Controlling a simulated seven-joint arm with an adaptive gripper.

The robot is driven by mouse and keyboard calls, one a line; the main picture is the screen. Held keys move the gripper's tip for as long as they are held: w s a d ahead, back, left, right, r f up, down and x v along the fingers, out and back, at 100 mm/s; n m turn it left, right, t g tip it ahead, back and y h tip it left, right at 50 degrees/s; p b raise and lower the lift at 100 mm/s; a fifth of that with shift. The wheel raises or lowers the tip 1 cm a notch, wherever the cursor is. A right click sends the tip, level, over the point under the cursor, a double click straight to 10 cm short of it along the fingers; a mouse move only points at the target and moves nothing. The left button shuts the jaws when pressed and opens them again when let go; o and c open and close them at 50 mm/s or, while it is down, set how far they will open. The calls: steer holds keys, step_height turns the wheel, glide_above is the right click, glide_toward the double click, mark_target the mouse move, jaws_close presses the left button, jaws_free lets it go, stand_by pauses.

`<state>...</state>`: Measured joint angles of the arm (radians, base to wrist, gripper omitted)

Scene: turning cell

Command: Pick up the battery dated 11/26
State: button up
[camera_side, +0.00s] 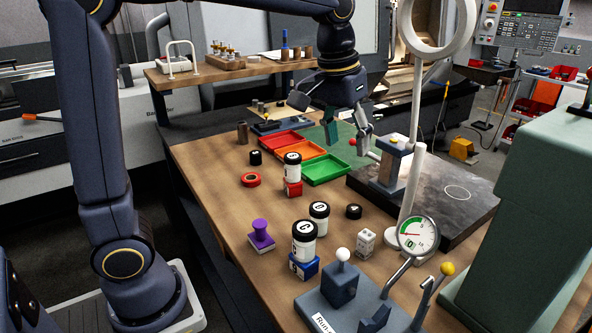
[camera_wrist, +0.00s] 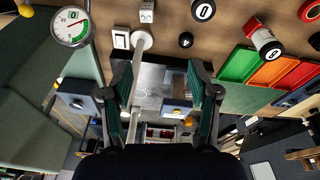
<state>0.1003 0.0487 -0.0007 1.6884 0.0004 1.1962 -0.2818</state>
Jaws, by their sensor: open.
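No date 11/26 can be read in either view, and I cannot tell which thing is the battery. A small whitish block with dark marks (camera_side: 366,241) stands on the bench in front of the magnifier stand; its marks are too small to read. My gripper (camera_side: 347,133) is open and empty, above the bench near the green tray (camera_side: 326,168) and the dark plate (camera_side: 440,200). In the wrist view its two fingers (camera_wrist: 161,75) stand wide apart with the plate and a blue-grey fixture beyond them.
Black-lidded jars (camera_side: 304,244) stand on blue and red blocks, near a purple stamp (camera_side: 261,237). Red and orange trays (camera_side: 277,143) adjoin the green one. A ring-headed stand (camera_side: 413,180), dial gauge (camera_side: 418,236) and levered fixture (camera_side: 350,300) are obstacles. The bench's left front is clear.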

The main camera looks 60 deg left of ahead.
steer(key=g, duration=0.2)
glide_above(365, 244)
steer(key=w+a, duration=0.1)
steer(key=a, duration=0.1)
step_height(365, 244, down, 8)
steer(key=shift+m, duration=0.3)
steer(key=f, duration=1.2)
steer(key=shift+d+f, duration=0.2)
steer(key=shift+d, duration=0.15)
steer(key=shift+w+d+f, duration=0.1)
steer(key=shift+f, duration=1.4)
steer(key=shift+w+d+f, duration=0.1)
steer(key=shift+f, duration=1.4)
jaws_close()
